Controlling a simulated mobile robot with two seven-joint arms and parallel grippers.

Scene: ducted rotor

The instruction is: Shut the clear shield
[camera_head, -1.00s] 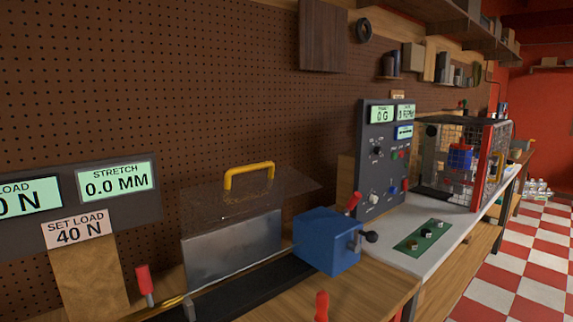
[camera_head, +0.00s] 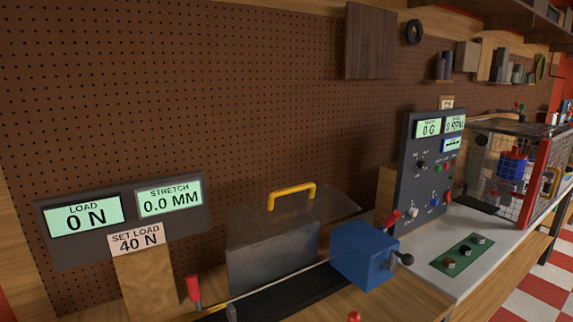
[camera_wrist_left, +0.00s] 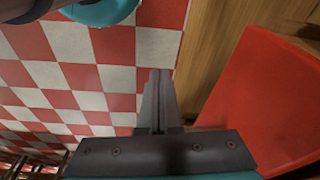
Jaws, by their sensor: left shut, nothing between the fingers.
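The clear shield (camera_head: 335,207) is a transparent panel with a yellow handle (camera_head: 292,195). In the head view it stands raised and tilted above a grey metal plate (camera_head: 272,258), behind the black bed of the test rig. A blue block (camera_head: 364,254) with a red-tipped lever and a dark knob sits at the right of the rig. My left gripper (camera_wrist_left: 159,128) shows only in the left wrist view, shut and empty, above the checkered floor and apart from the shield. My right gripper is in neither view.
A load and stretch display (camera_head: 122,217) stands at the left, with a red-handled lever (camera_head: 193,289) in front. A grey control panel (camera_head: 432,170) and a mesh cage (camera_head: 508,167) are at the right. A red surface (camera_wrist_left: 268,105) lies beside the left gripper.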

